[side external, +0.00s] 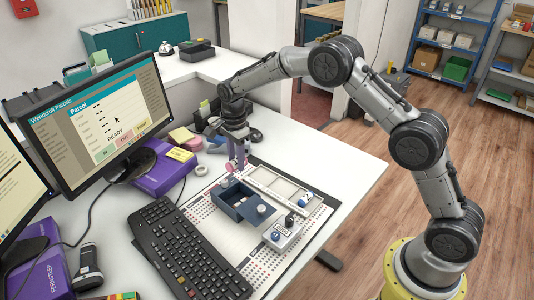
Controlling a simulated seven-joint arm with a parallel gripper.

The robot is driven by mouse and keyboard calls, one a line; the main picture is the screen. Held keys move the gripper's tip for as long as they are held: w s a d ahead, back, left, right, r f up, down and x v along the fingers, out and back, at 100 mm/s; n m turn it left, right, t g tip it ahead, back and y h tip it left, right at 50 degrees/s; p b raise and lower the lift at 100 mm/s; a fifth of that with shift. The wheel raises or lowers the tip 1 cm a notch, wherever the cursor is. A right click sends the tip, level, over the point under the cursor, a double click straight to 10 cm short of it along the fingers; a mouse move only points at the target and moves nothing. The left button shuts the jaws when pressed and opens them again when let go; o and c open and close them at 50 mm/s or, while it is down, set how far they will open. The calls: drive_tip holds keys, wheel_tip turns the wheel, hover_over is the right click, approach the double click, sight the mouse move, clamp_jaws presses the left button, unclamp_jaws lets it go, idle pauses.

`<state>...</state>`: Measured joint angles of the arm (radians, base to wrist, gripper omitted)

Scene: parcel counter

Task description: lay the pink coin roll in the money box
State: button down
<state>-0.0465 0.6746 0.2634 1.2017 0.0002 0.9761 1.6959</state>
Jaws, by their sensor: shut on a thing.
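My gripper (237,158) is above the far end of the dark blue money box (238,214), pointing down. It is shut on the pink coin roll (238,153), which looks small, purplish pink and roughly upright; the fingers hide part of it. The roll is apart from the box, which stands open on the white perforated mat with its hollow facing up. Pale round pieces show at the far and near right parts of the box.
A pale divided tray (284,189) lies right of the box. A black keyboard (186,248) lies to the left. Sticky-note pads (181,154) and a monitor (98,115) stand behind left. The counter's right side is clear.

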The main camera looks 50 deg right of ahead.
sight(231, 163)
drive_tip(key=shift+a+f, duration=1.05)
drive_tip(key=shift+a, duration=0.05)
drive_tip(key=shift+f, duration=3.2)
drive_tip(key=shift+c, duration=2.2)
unclamp_jaws()
drive_tip(key=shift+f, duration=0.1)
wheel_tip(231, 163, up, 14)
drive_tip(key=shift+s, duration=0.15)
